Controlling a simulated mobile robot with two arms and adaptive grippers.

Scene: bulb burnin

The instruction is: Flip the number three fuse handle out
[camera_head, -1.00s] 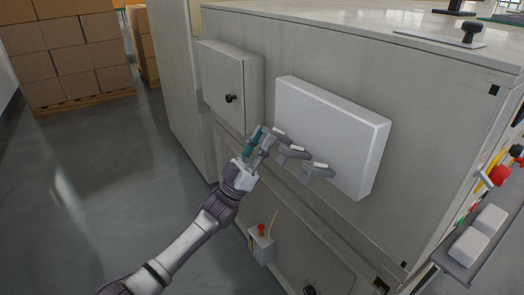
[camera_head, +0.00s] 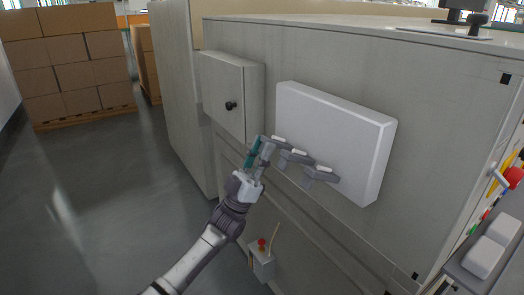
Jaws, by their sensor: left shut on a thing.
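Several grey fuse handles with pale ends stick out in a slanting row below and in front of the white box. I see the middle handle (camera_head: 294,156) and the right handle (camera_head: 321,174), both clear of my gripper. My left gripper (camera_head: 258,154) reaches up from below at the left end of the row and is shut on the leftmost handle (camera_head: 279,140). A teal part shows at its fingers, and the fingers partly hide that handle. No numbers are readable on the handles. My right gripper is out of view.
The white box (camera_head: 335,135) juts from the grey cabinet front (camera_head: 440,130). A small grey door with a black knob (camera_head: 231,105) is to its left. A small box with a red button (camera_head: 262,262) sits low. Stacked cartons (camera_head: 75,60) stand at the back left; the floor between is clear.

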